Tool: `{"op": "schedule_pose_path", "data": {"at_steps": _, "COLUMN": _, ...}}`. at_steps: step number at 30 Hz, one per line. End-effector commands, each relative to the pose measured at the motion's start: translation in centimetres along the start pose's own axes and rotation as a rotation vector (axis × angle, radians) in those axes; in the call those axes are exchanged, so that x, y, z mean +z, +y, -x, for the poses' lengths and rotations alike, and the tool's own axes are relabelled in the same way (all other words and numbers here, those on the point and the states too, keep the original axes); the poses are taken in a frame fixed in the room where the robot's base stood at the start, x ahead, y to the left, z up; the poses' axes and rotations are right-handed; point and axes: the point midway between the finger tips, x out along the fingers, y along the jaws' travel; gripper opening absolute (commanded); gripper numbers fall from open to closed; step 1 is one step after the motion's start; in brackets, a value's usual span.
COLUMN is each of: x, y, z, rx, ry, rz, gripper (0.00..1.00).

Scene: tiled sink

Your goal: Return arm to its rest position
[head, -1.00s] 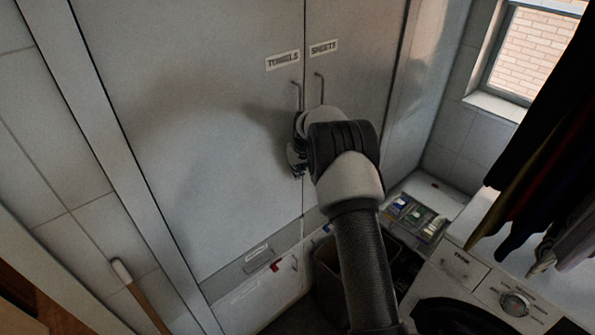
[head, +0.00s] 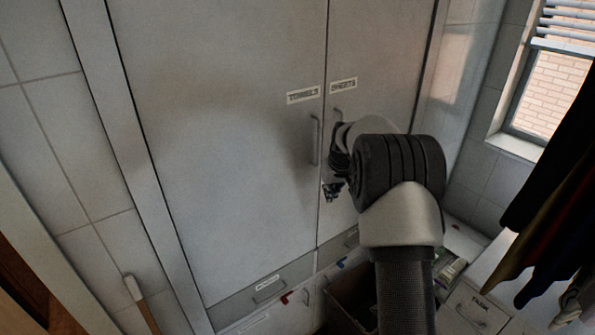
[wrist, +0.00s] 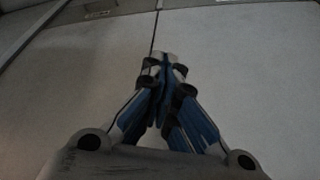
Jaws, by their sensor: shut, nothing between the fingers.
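My gripper (head: 332,190) is in front of the tall cabinet, close to the seam between its two doors and just below the handles. In the wrist view my gripper (wrist: 163,62) has its fingers together with nothing between them, and the pale door fronts and their dark seam lie beyond. My arm (head: 402,215) reaches up from the bottom of the head view. It hides part of the right door and its handle. Whether the gripper touches the doors cannot be told.
The left door (head: 220,130) is labelled TOWELS, the right door (head: 375,50) SHEETS; both look closed. A drawer (head: 265,290) lies below. A bin (head: 350,295) stands beneath my arm. Dark clothes (head: 555,170) hang at the right, near the window (head: 555,85). A wooden-handled tool (head: 140,300) leans at left.

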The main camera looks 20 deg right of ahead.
Motion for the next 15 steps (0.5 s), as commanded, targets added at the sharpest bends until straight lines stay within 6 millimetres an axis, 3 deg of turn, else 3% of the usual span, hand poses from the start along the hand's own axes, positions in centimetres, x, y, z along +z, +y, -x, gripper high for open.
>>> {"op": "schedule_pose_path", "data": {"at_steps": 4, "x": 0.1, "y": -0.3, "z": 0.4, "rx": -0.001, "ry": 0.001, "rz": 0.002, "gripper": 0.0}}
{"op": "schedule_pose_path", "data": {"at_steps": 7, "x": 0.5, "y": -1.4, "z": 2.1, "rx": -0.002, "ry": 0.005, "rz": 0.009, "gripper": 0.0}}
{"op": "schedule_pose_path", "data": {"at_steps": 11, "x": 2.6, "y": -4.4, "z": 6.2, "rx": -0.005, "ry": 0.012, "rz": 0.021, "gripper": 0.0}}
{"op": "schedule_pose_path", "data": {"at_steps": 15, "x": 7.0, "y": -8.0, "z": 11.1, "rx": -0.011, "ry": 0.014, "rz": 0.034, "gripper": 0.0}}
